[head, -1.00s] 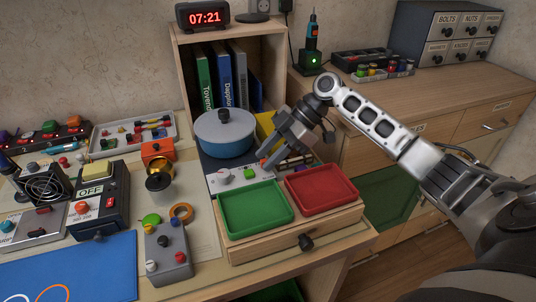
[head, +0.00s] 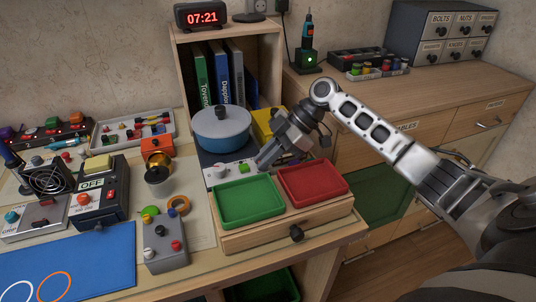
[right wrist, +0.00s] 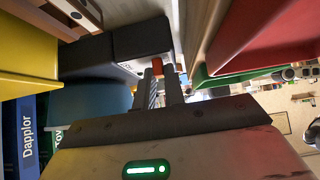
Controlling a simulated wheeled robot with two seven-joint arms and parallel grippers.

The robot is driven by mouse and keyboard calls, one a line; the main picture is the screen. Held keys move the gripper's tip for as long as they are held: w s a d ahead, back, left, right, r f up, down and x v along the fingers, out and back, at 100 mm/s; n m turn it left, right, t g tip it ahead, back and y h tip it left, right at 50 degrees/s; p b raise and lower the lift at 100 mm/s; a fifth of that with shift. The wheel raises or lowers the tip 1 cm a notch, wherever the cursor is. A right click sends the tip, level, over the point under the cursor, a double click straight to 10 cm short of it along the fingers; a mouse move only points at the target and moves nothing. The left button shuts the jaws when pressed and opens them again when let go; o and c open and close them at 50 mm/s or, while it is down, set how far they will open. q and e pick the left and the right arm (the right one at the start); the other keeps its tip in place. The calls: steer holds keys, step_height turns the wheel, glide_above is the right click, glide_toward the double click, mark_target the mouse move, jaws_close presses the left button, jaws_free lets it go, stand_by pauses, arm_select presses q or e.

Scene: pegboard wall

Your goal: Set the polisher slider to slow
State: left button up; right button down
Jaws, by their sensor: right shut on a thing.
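The polisher (head: 221,131) is a blue drum with a dark lid knob on a dark base, left of centre in the head view. Its pale front panel (head: 228,173) carries a knob at the left and a green button (head: 244,168). My right gripper (head: 261,165) is at the right end of this panel, just right of the green button, and hides that end. In the right wrist view its fingers (right wrist: 167,88) are close together on a small orange-red piece, seemingly the slider knob (right wrist: 157,66). The slider's marks are not readable. My left gripper is not in view.
A green tray (head: 250,203) and a red tray (head: 312,183) sit just in front of the polisher on a wooden drawer unit (head: 268,236). A shelf with binders (head: 222,76) stands behind. A grey control box (head: 165,243) and a brass pot (head: 158,178) are to the left.

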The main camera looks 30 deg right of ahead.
steer(key=shift+s+a+f, duration=0.1)
steer(key=shift+s, duration=0.1)
steer(key=c, duration=1.5)
jaws_free()
steer(key=shift+s, duration=0.1)
steer(key=v, duration=1.6)
steer(key=shift+w, duration=0.25)
